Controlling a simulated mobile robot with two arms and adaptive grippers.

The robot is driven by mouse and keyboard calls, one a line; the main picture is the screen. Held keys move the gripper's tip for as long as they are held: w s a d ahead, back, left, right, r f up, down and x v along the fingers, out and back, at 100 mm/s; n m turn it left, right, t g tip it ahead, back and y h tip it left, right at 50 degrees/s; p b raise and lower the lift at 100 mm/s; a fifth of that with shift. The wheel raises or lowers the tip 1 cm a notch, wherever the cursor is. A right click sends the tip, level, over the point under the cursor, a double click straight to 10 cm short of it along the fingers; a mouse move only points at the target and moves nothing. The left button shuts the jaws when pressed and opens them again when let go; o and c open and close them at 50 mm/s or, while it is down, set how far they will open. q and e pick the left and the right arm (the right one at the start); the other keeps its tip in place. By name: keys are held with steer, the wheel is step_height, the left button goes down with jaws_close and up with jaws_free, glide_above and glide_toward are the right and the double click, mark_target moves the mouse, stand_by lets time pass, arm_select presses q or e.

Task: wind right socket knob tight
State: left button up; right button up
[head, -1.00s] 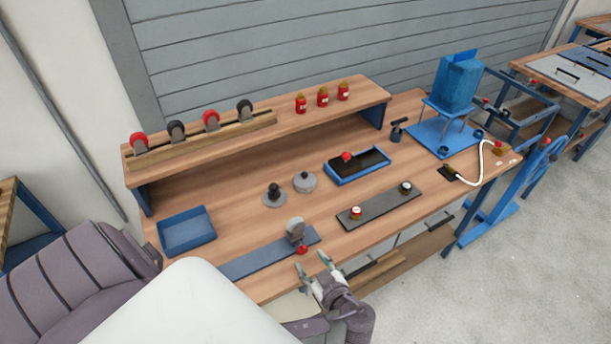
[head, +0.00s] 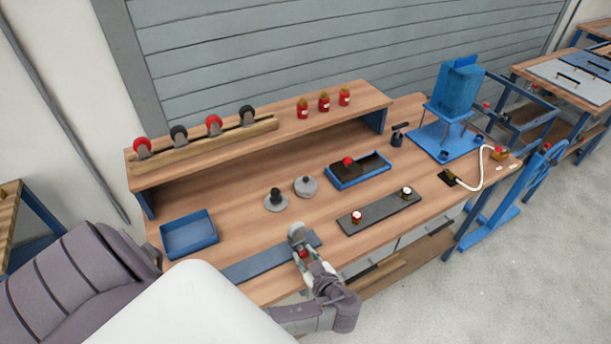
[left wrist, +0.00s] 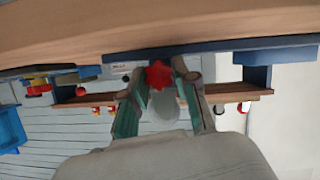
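A red star-shaped knob (head: 304,254) sits on the front of a grey-headed fixture (head: 297,231) at the right end of a long blue-grey plate (head: 258,263), at the bench's front edge. My left gripper (head: 303,259) reaches up to this knob and partly hides it. In the left wrist view the red knob (left wrist: 159,75) shows between the fingertips of my left gripper (left wrist: 162,82). The fingers are apart, with a small gap seen on each side of the knob. My right gripper is in no view.
A dark plate (head: 380,213) with two small knobbed fittings lies to the right. Behind stand a grey disc (head: 276,203), a round lidded piece (head: 305,186) and a blue tray (head: 345,182). An empty blue bin (head: 188,234) stands at the left.

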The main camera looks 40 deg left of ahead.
arm_select(q)
jaws_close()
steer(key=shift+w+d+m+g+y+b, duration=0.1)
steer(key=shift+m+g+y+b, duration=0.3)
steer(key=shift+m+g, duration=0.55)
steer(key=shift+w+m+g+y+b, duration=0.1)
steer(key=shift+m+g+y+b, duration=0.35)
steer(key=shift+m, duration=0.9)
steer(key=o, duration=1)
jaws_free()
steer(key=shift+c, duration=0.2)
steer(key=shift+d, duration=0.1)
